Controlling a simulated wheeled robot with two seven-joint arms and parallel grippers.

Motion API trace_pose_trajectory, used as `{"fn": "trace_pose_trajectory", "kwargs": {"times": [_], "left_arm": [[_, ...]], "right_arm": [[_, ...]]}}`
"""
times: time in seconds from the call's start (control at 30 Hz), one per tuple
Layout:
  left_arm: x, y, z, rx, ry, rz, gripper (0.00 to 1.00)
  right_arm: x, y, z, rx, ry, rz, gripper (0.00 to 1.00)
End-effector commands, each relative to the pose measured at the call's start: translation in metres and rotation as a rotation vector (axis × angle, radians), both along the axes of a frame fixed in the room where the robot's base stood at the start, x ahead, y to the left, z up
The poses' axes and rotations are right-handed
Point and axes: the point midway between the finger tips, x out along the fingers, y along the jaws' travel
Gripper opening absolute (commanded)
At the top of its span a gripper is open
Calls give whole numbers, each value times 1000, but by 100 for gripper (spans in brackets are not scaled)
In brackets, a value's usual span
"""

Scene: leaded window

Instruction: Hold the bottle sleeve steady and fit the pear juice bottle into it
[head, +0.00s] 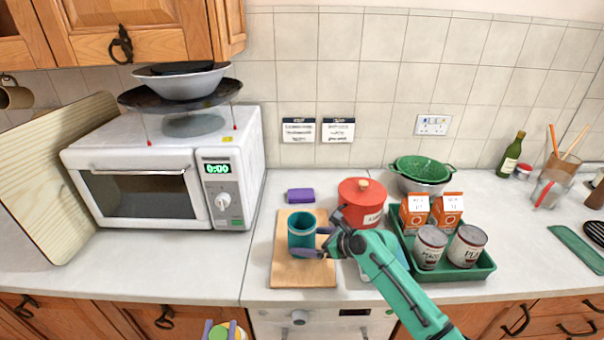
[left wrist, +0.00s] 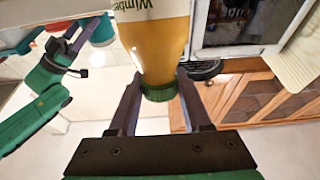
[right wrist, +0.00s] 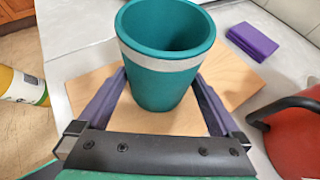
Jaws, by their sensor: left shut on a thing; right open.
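The bottle sleeve is a teal cup with a pale band (right wrist: 165,60), standing upright and open-topped on a wooden board (head: 290,275); the head view shows the sleeve too (head: 301,235). My right gripper (right wrist: 165,95) is open, with a finger on each side of the sleeve; the head view shows this gripper at the sleeve's right (head: 322,242). My left gripper (left wrist: 158,88) is shut on the pear juice bottle (left wrist: 160,50), yellow with a white label and a green end between the fingers. In the head view the bottle (head: 226,332) is at the bottom edge, mostly cut off.
A red canister (head: 361,200) stands just right of the board, and a purple block (head: 300,195) lies behind it. A green tray (head: 455,274) with cartons and cans is further right. A microwave (head: 140,190) stands left. The counter front left of the board is clear.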

Motion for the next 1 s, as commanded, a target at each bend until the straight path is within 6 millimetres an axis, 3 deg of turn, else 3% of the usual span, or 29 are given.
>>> {"fn": "trace_pose_trajectory", "kwargs": {"times": [0.37, 0.47, 0.5, 0.83, 1.0], "left_arm": [[0, 0, -4, 0, -3, 1, 0], [0, 0, -4, 0, -3, 1, 0], [0, 0, -4, 0, -3, 1, 0], [-2, -2, -3, 0, 0, -8, 0], [-24, -23, 10, -2, 17, -78, 0]], "right_arm": [[6, 9, -6, -1, 1, 0, 100], [6, 9, -6, -1, 1, 0, 69], [6, 9, -6, -1, 1, 0, 66], [6, 9, -6, -1, 1, 1, 65], [6, 9, -6, -1, 1, 1, 65]]}}
